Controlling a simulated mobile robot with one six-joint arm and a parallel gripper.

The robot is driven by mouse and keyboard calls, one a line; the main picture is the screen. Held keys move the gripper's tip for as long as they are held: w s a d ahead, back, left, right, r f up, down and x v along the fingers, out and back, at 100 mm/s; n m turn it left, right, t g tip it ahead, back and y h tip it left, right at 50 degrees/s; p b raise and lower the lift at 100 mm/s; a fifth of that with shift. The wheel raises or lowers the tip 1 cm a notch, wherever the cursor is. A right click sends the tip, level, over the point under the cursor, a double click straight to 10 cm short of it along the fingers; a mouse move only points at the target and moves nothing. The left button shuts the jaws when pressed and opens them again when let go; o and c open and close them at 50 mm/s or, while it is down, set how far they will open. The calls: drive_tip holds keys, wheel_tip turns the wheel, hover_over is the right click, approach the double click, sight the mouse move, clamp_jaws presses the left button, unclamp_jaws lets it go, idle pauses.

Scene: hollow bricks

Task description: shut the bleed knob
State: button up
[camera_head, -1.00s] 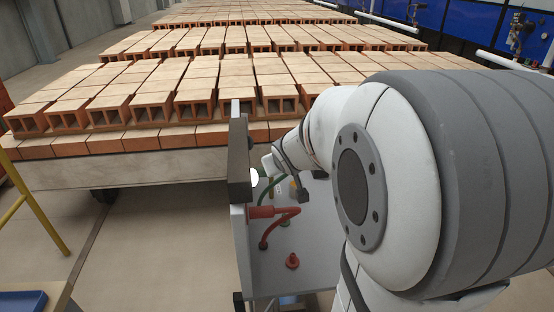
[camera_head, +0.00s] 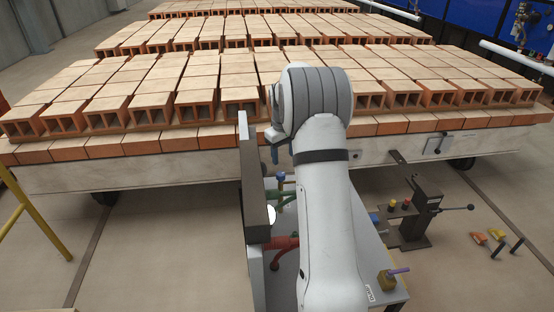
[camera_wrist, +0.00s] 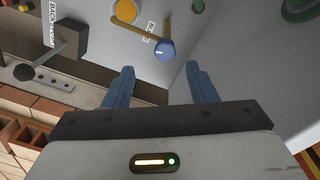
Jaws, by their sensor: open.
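A round blue knob (camera_wrist: 165,50) with a light mark on its face shows in the wrist view, at the end of a yellow pipe (camera_wrist: 130,28) by a pale panel. The small labels beside it are too tilted to read surely, so I cannot confirm that it is the bleed knob. My gripper (camera_wrist: 160,80) is open, its two blue fingers apart with nothing between them. The blue knob appears beyond the fingertips, roughly centred between them, apart from both. In the head view my arm hides much of the panel.
A black lever with a ball end (camera_wrist: 24,72) sits left of the fingers. Red (camera_head: 285,243) and green (camera_head: 285,199) pipework lies beside my arm. A brick-laden cart (camera_head: 150,172) stands behind.

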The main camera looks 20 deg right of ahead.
sight(281, 173)
drive_tip(key=shift+w+a+f+g+y, duration=0.15)
drive_tip(key=shift+w+f+g+y, duration=0.15)
drive_tip(key=shift+w, duration=0.35)
wheel_tip(281, 173, down, 8)
drive_tip(key=shift+r+p, duration=0.15)
drive_tip(key=shift+p, duration=1)
drive_tip(key=c, duration=1)
drive_tip(key=shift+f+m+b, duration=0.2)
drive_tip(key=shift+m+b, duration=0.4)
drive_tip(key=shift+b, duration=0.35)
drive_tip(key=shift+r+m, duration=0.2)
drive_tip(key=shift+m, duration=0.6)
drive_tip(key=o, duration=1)
